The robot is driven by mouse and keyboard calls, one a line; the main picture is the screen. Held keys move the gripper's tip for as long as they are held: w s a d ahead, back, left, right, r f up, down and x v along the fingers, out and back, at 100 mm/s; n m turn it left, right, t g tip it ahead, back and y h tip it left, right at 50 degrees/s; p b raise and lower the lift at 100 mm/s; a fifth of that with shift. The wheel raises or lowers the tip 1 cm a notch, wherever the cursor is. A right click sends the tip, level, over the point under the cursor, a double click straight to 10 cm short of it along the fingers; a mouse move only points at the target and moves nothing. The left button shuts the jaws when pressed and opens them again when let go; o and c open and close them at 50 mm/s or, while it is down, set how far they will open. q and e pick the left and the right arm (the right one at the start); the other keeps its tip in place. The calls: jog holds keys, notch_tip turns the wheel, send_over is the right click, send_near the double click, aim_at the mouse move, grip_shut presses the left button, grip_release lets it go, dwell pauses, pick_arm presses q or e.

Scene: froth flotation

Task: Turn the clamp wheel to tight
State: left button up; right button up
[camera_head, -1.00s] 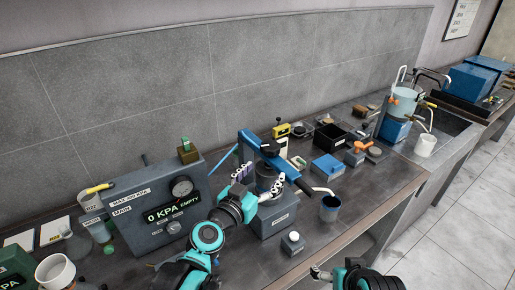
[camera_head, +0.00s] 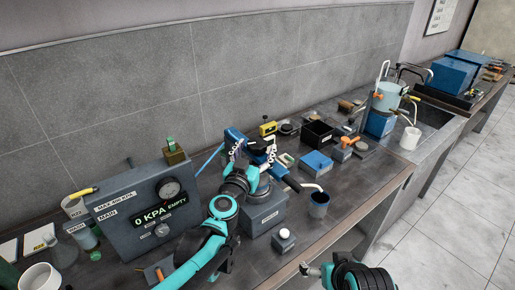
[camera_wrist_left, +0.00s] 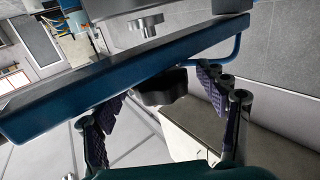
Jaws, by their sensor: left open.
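The blue bar (camera_head: 286,177) there crosses the top of a grey-based press (camera_head: 265,214). My left gripper (camera_head: 254,149) is open at the bar, its fingers pointing up. In the wrist view the left gripper's (camera_wrist_left: 163,98) padded fingers stand on either side of the knob, apparently not closed on it. My right gripper (camera_head: 308,269) shows only partly at the bottom; its jaws are unclear.
A grey gauge box (camera_head: 145,212) reading "0 KPA EMPTY" stands left of the press. A blue box (camera_head: 316,163) and black bin (camera_head: 318,134) lie behind.

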pick_arm(q)
jog(key=shift+w+d, duration=0.2)
jog(key=shift+w, duration=0.5)
jog(key=c, duration=1.2)
jog(key=shift+m+g+h, duration=0.4)
jog(key=shift+m+h, duration=0.4)
jog(key=shift+h, duration=0.4)
jog(key=m+g+h, duration=0.2)
jog(key=m+h, duration=0.1)
jog(key=h, duration=0.1)
jog(key=shift+g, duration=0.4)
jog(key=shift+s+d+m+g+h, duration=0.1)
jog(key=shift+m+g+h, duration=2.15)
jog(key=shift+g, duration=0.45)
jog(key=shift+m+g, duration=0.25)
jog(key=shift+g, duration=0.05)
